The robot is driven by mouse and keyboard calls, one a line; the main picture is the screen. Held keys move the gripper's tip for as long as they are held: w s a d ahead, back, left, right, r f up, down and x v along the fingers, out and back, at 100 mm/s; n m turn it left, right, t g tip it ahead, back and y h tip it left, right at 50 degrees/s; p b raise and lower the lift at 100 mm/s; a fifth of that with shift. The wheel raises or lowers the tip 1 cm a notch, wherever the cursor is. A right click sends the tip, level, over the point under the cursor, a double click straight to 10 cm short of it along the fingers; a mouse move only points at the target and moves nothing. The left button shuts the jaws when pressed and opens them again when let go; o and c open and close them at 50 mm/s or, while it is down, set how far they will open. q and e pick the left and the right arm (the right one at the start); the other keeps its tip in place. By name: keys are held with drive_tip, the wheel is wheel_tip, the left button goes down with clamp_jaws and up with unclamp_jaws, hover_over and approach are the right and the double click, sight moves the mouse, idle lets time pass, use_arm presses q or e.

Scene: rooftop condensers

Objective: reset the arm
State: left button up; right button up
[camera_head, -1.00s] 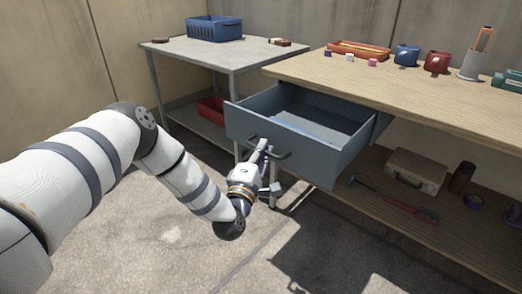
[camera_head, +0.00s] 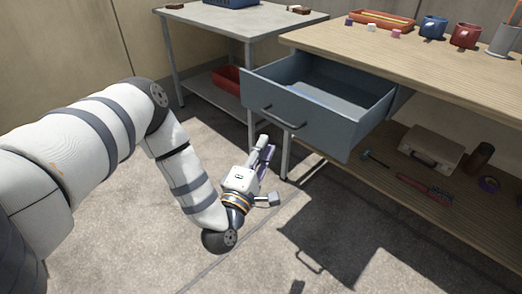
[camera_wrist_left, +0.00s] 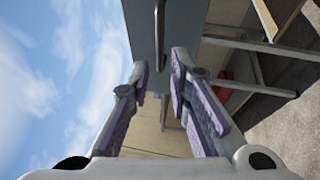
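My left gripper (camera_head: 266,147) is in front of and below the blue-grey drawer (camera_head: 310,127), apart from its dark handle (camera_head: 283,118). In the left wrist view its two purple-padded fingers (camera_wrist_left: 160,68) stand apart with nothing between them. The drawer front (camera_wrist_left: 187,25) and the bar handle (camera_wrist_left: 159,30) show beyond the fingertips. The drawer is pulled out from under the wooden workbench, and its inside looks mostly empty. My right gripper is not in view.
The wooden workbench (camera_head: 440,66) holds a red-orange tray (camera_head: 383,19), mugs and small blocks. Its lower shelf holds a case (camera_head: 431,147) and tools. A grey table (camera_head: 240,40) stands at the back left, with a red bin (camera_head: 228,78) below. The concrete floor in front is clear.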

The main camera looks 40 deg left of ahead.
use_arm(q)
drive_tip(key=shift+v, duration=0.8)
